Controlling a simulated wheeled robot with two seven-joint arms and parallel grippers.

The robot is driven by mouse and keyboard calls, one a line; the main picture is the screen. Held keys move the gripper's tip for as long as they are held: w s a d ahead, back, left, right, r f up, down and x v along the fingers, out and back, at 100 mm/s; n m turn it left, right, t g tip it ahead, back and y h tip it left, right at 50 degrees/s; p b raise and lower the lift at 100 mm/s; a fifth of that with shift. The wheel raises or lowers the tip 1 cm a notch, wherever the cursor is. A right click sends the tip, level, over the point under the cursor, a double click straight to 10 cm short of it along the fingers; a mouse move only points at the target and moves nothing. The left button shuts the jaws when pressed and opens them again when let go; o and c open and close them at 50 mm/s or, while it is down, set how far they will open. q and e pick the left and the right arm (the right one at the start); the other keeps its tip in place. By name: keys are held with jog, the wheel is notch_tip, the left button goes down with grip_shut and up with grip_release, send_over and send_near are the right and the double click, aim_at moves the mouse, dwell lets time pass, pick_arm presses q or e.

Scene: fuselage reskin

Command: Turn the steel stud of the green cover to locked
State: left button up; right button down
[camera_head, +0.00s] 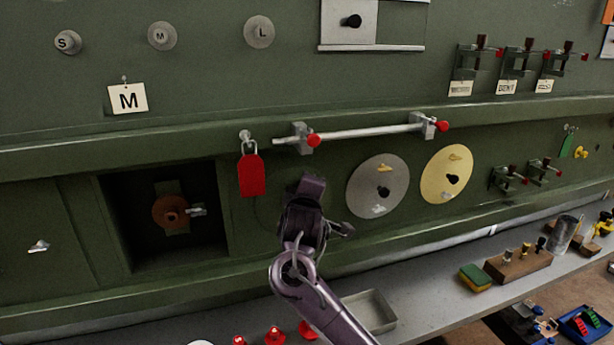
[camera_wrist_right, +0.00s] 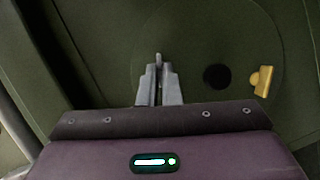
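The green cover (camera_head: 268,212) is a round disc flush with the green panel, mostly hidden behind my right arm in the head view. In the right wrist view the green cover (camera_wrist_right: 235,45) shows its dark centre knob (camera_wrist_right: 216,77) and a yellow stud (camera_wrist_right: 262,80) to the right. The steel stud (camera_wrist_right: 158,60) shows as a thin upright tab left of the knob, between the fingertips of my right gripper (camera_wrist_right: 159,78). The fingers are close together and appear shut on the tab. Their tips are hidden in the head view. My left gripper is not in view.
A grey disc (camera_head: 365,190) and a yellow disc (camera_head: 446,180) sit to the right. A red tag (camera_head: 251,175) hangs to the left, beside an open bay (camera_head: 120,235). A bar with red ends (camera_head: 365,132) runs above. A grey tray (camera_head: 370,311) lies below.

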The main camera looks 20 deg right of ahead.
jog(key=shift+r+m+g+y+p, duration=0.1)
jog(key=shift+m+g+y+p, duration=0.2)
jog(key=shift+m+p, duration=0.5)
jog(key=c, duration=1.6)
grip_release()
jog(key=shift+s, duration=0.1)
jog(key=b+v, duration=0.1)
jog(key=v, duration=0.6)
jog(key=shift+s+a, duration=0.1)
jog(key=shift+s, duration=0.2)
